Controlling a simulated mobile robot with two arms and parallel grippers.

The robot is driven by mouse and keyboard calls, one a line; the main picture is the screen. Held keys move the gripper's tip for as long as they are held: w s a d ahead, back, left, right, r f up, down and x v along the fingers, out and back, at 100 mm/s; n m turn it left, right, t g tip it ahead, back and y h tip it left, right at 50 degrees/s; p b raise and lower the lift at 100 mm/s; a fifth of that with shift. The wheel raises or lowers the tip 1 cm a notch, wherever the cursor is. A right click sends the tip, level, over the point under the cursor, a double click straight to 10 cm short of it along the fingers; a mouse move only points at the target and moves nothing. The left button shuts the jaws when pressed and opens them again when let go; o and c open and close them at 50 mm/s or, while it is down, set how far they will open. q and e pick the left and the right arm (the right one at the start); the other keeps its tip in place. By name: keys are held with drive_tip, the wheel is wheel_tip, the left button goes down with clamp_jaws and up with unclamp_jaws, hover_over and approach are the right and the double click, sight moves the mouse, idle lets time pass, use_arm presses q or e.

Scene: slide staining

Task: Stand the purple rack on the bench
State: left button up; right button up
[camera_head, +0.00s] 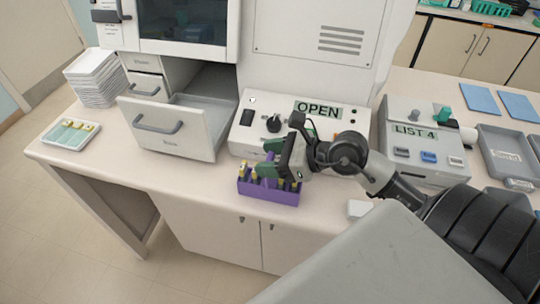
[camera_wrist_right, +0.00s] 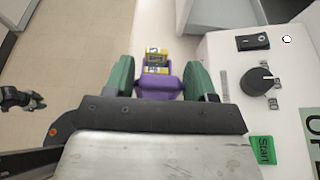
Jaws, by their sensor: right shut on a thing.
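The purple rack (camera_head: 268,194) is upright near the front edge of the bench (camera_head: 200,178), below the white machine. It holds several slides with yellow ends. My right gripper (camera_head: 270,163) is shut on the rack from above. In the right wrist view, the purple handle of the rack (camera_wrist_right: 158,85) lies between the green fingers of the gripper (camera_wrist_right: 157,80), with yellow slide labels beyond it. I cannot tell whether the rack's underside touches the bench or hangs just above it.
The machine with the OPEN label (camera_head: 318,108) stands close behind the rack. An open drawer (camera_head: 172,126) juts out to the left. A slide tray (camera_head: 71,134) and a white stack (camera_head: 95,78) lie at far left. The LIST 4 device (camera_head: 425,145) stands to the right.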

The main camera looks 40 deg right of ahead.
drive_tip(key=o, duration=1.2)
drive_tip(key=shift+f, duration=0.1)
drive_tip(key=shift+r, duration=0.25)
drive_tip(key=shift+s+d+f, duration=0.1)
drive_tip(key=shift+s+d, duration=0.1)
drive_tip(key=shift+s, duration=0.05)
drive_tip(key=shift+b+v, duration=1.9)
drive_tip(key=shift+v, duration=3.85)
